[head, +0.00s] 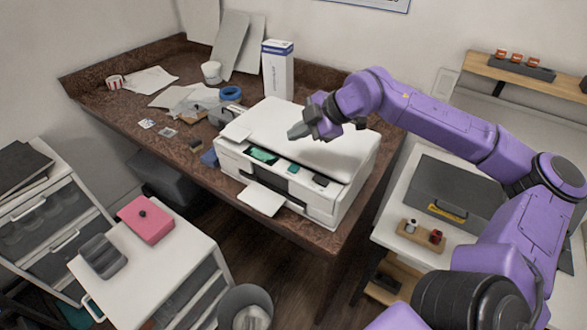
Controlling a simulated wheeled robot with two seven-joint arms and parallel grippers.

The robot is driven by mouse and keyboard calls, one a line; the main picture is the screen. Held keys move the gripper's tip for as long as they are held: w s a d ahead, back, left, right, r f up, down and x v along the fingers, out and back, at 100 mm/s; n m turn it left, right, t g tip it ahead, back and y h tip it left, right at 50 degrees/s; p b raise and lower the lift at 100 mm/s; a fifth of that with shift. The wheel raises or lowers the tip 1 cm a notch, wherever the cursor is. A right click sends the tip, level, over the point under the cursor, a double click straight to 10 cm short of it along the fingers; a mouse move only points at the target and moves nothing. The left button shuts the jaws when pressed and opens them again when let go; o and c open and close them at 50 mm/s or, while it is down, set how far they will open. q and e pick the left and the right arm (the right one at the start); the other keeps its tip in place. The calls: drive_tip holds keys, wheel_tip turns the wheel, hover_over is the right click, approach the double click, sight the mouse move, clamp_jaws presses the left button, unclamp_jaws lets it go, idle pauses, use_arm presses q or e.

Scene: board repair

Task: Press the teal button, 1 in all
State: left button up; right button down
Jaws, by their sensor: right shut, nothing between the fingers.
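A white printer-like machine (345,165) stands on the front part of the brown worktop. A small teal button (293,168) shows on its front panel, right of a larger dark green and teal area (262,154). My right gripper (293,133) is shut and empty. It appears above the machine's top, behind the teal button in the picture and apart from it. Whether the button is pressed in cannot be told at this size. My left gripper is not in view.
A tray (262,198) juts from the machine's front. A tall white box (277,70), a blue tape roll (230,93) and papers lie farther back on the worktop (110,97). A pink box (146,220) sits on the white cabinet at left. A bin (246,308) stands below.

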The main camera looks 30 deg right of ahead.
sight(297, 169)
wheel_tip(297, 169, down, 7)
drive_tip(key=b, duration=0.5)
drive_tip(key=shift+f, duration=0.2)
drive_tip(key=shift+a, duration=0.1)
drive_tip(key=shift+s+r, duration=0.1)
idle(1.3)
drive_tip(key=shift+f+b, duration=0.3)
drive_tip(key=shift+f, duration=0.15)
